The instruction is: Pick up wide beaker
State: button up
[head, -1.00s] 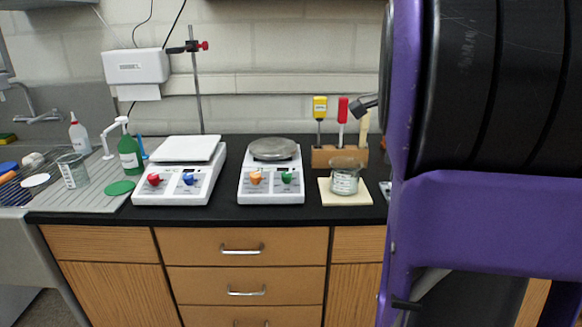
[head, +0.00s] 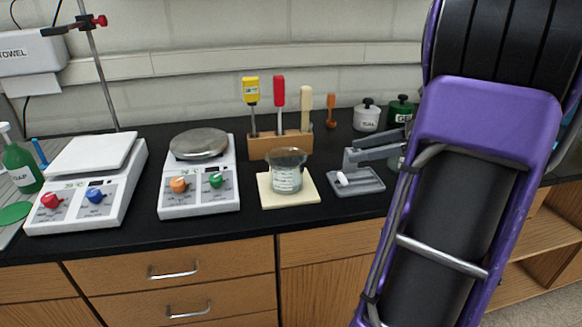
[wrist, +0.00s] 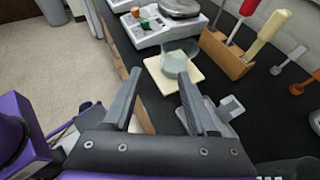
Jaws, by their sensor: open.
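The wide beaker (head: 287,172) is clear glass with a white label and stands upright on a pale square pad (head: 290,200) on the black counter. It also shows in the wrist view (wrist: 174,64), near the top centre, on the same pad (wrist: 190,78). My gripper (wrist: 162,75) is open and empty, its two grey fingers spread apart. The beaker appears beyond the fingertips, apart from them, between the fingers' lines.
A wooden tool block (head: 280,145) stands just behind the beaker. A hotplate with a round top (head: 199,170) is to its left, a square-topped one (head: 88,185) farther left. A grey device (head: 358,178) sits to its right, with lidded jars (head: 367,116) behind. Drawers (head: 180,290) lie below the counter edge.

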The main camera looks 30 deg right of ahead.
jog(key=b, duration=0.2)
send_near(280, 167)
jog(key=w+a, duration=0.1)
jog(key=w, duration=0.1)
jog(key=w+a+f, duration=0.1)
jog(key=w+a+f+b, duration=0.1)
jog(key=a+f, duration=0.1)
jog(key=shift+w+a, duration=0.15)
jog(key=shift+w, duration=0.05)
jog(key=shift+w+a+f, duration=0.1)
jog(key=shift+w+a, duration=0.2)
jog(key=shift+w, duration=0.05)
grip_shut()
dwell(1.1)
